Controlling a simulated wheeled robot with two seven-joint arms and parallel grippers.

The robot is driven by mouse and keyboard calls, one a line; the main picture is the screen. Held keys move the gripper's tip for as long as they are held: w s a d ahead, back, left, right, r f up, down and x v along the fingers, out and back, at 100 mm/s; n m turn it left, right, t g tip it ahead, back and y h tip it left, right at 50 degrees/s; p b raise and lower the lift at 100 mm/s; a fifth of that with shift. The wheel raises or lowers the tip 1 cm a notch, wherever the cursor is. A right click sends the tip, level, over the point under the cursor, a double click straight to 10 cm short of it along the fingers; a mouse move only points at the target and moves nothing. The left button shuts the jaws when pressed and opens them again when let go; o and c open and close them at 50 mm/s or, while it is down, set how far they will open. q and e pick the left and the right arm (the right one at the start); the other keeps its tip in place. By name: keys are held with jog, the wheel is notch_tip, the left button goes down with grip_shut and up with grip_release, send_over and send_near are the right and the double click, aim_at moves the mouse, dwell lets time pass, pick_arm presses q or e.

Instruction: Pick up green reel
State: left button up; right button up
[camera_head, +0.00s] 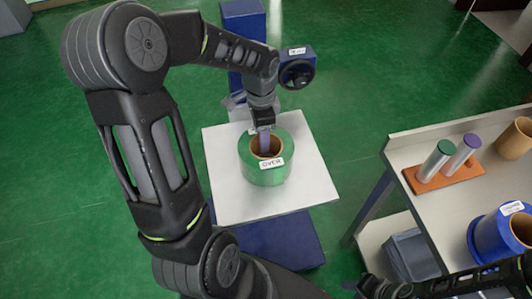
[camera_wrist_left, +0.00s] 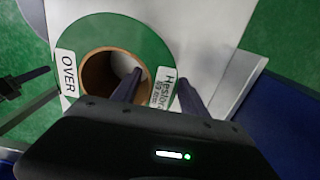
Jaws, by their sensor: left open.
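The green reel (camera_head: 262,172) stands on the light square plate of the blue stand, with a brown core and a white "OVER" label. It also shows in the left wrist view (camera_wrist_left: 155,50). My left gripper (camera_head: 265,142) points down at the reel from above. Its jaws (camera_wrist_left: 160,90) are open; one finger is over the core hole and the other is at the outer side, so the reel's ring lies between them. How deep the fingertips reach is hard to tell. My right gripper (camera_head: 372,287) is at the bottom right, partly cut off, with its fingers unclear.
The light plate (camera_head: 225,200) has bare room around the reel. A blue post with a dark wheel (camera_head: 297,73) stands behind it. On the right, a grey table (camera_head: 450,205) holds an orange base (camera_head: 442,176) with two cylinders, a blue reel (camera_head: 490,238) and a tan roll (camera_head: 515,140).

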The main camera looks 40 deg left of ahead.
pick_arm(q)
jog(key=shift+f, duration=0.6)
jog(key=shift+c, duration=0.3)
grip_shut()
jog(key=shift+r, duration=0.15)
dwell(0.9)
